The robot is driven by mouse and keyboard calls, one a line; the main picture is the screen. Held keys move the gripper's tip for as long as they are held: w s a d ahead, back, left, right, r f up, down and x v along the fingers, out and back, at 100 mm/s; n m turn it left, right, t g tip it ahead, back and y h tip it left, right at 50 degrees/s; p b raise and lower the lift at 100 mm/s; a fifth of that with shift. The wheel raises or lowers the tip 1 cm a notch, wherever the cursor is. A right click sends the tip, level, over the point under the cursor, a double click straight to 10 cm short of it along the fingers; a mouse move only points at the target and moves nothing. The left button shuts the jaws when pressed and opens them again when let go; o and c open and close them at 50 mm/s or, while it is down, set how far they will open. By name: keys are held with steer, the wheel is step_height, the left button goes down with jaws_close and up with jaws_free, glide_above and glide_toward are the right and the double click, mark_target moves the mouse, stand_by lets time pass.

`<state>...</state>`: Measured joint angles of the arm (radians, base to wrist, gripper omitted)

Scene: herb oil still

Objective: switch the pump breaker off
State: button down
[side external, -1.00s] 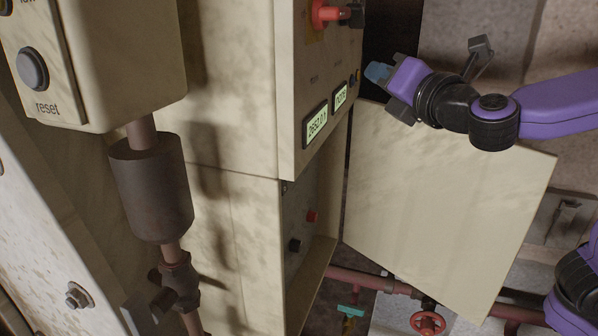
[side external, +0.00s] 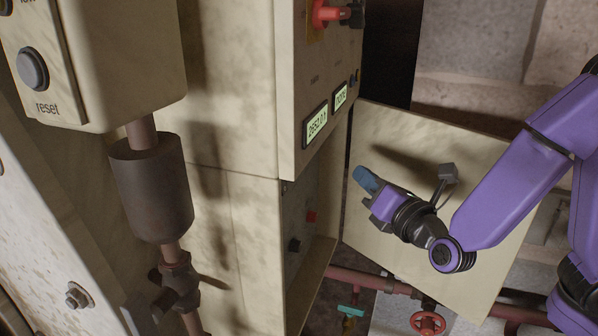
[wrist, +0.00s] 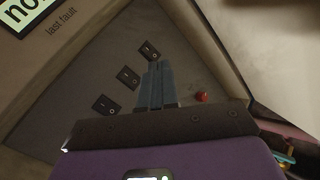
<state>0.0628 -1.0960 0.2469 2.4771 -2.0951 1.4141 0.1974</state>
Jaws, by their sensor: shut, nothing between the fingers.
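My gripper (side external: 364,178) is shut and empty, with blue fingertips. In the side external view it is in front of the open cream door (side external: 440,150), to the right of the lower cabinet's recessed panel (side external: 300,225). The wrist view shows my fingertips (wrist: 158,66) pointing towards that grey panel (wrist: 80,85). Three black rocker switches run in a slanted row: an upper one (wrist: 150,50), a middle one (wrist: 128,77) and a lower one (wrist: 105,104). The fingertips appear just beside the upper one; contact cannot be told. No labels show by the switches, so I cannot tell which is the pump breaker.
Two displays (side external: 316,123) sit above the recess. Pipes and a red valve wheel (side external: 427,323) lie below.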

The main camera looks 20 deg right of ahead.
stand_by(0.3)
steer(key=w+a+f, duration=0.1)
steer(key=w+a, duration=0.5)
stand_by(0.5)
steer(key=shift+w+a, duration=0.2)
stand_by(1.8)
steer(key=shift+w+a, duration=0.2)
steer(key=shift+w+a+f, duration=0.1)
steer(key=shift+w+a, duration=0.1)
stand_by(0.8)
stand_by(0.3)
steer(key=shift+s+d, duration=0.5)
steer(key=shift+s+d+r, duration=0.2)
steer(key=shift+s+d, duration=0.7)
steer(key=shift+s+d+r, duration=0.2)
steer(key=shift+s+d, duration=0.65)
